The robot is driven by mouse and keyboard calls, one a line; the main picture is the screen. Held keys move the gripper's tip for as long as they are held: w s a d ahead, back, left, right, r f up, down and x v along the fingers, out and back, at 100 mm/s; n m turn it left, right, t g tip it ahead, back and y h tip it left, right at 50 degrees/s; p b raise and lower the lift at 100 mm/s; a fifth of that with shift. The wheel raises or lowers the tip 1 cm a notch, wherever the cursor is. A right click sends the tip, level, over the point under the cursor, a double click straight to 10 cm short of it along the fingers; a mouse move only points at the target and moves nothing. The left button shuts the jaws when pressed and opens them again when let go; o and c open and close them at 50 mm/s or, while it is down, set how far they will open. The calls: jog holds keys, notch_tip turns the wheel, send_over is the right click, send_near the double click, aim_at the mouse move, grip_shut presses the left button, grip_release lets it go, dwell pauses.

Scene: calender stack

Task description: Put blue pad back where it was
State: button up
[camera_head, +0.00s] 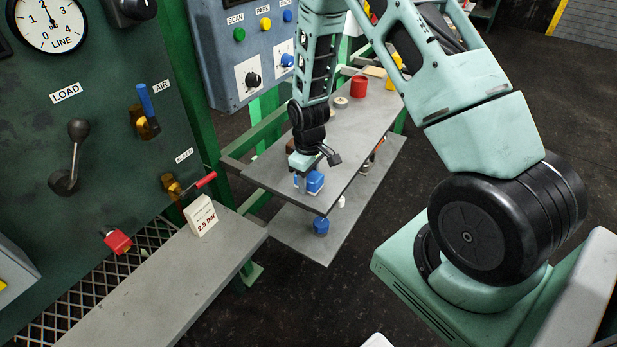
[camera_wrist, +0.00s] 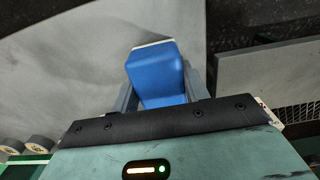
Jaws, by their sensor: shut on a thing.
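The blue pad (camera_head: 315,183) is a small blue block near the close end of the upper grey shelf (camera_head: 295,155). My gripper (camera_head: 308,180) points down over that end and is shut on the pad. In the wrist view the pad (camera_wrist: 156,73) fills the space between the two fingers, with a pale strip along its far edge. I cannot tell whether the pad touches the shelf or hangs just above it. A second blue object (camera_head: 321,226) stands on the lower shelf (camera_head: 318,247).
A red cup (camera_head: 358,86) and a pale ring (camera_head: 341,102) stand at the upper shelf's far end. A grey bench (camera_head: 165,285) with a "2.5 bar" card (camera_head: 200,214) is at left. A control box (camera_head: 250,50) hangs behind. The upper shelf's middle looks mostly clear.

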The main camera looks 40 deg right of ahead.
jog(key=shift+f, duration=0.15)
jog(key=o, duration=1)
jog(key=shift+o, duration=0.2)
